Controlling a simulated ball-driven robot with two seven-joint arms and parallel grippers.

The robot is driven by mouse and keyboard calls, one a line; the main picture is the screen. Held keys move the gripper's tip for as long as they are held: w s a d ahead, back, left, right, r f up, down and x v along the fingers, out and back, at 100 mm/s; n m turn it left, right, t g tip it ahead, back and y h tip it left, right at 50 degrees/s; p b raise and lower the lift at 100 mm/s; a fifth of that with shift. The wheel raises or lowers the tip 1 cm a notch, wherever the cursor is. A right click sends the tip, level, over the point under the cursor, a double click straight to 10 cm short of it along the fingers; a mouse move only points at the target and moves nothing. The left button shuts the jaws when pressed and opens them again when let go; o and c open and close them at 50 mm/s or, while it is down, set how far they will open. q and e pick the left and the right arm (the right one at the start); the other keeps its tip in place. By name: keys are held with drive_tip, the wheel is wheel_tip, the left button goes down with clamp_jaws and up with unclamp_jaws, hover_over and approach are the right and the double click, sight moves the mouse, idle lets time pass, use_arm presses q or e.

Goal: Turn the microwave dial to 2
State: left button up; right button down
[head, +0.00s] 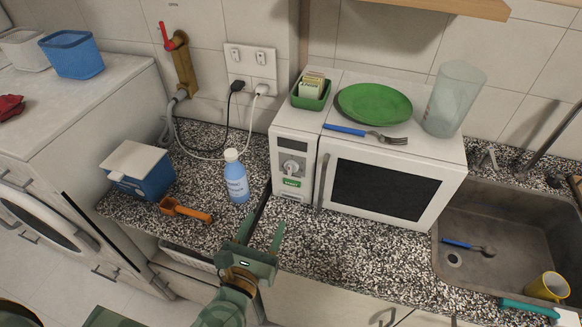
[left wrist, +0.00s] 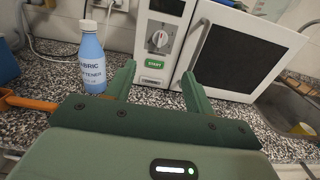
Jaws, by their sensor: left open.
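The white microwave (head: 307,203) stands on the speckled counter with its dark-windowed door on the right and its control panel on the left. The silver dial (head: 291,167) sits on the panel above a green start button (head: 292,183). The dial (left wrist: 159,39) and the start button (left wrist: 154,64) also show in the left wrist view; the dial markings are too small to read. My left gripper (head: 262,234) is open and empty, in front of and below the panel, apart from the dial. In the left wrist view its fingers (left wrist: 157,82) point toward the panel. My right gripper is not in view.
A blue softener bottle (head: 236,180) stands left of the microwave, near my left gripper. An orange scoop (head: 187,211) and a blue-white box (head: 139,172) lie farther left. A green plate (head: 374,103) and a cup (head: 454,98) are on top. The sink (head: 506,225) is right.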

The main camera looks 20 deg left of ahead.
sight(289, 171)
use_arm(q)
drive_tip(key=w, duration=1)
drive_tip(key=w+p, duration=0.1)
drive_tip(key=w, duration=0.4)
drive_tip(key=shift+d, duration=0.3)
drive_tip(key=shift+w, duration=0.7)
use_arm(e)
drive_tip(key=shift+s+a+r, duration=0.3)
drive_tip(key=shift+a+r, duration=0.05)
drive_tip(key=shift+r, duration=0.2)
use_arm(q)
drive_tip(key=c, duration=0.9)
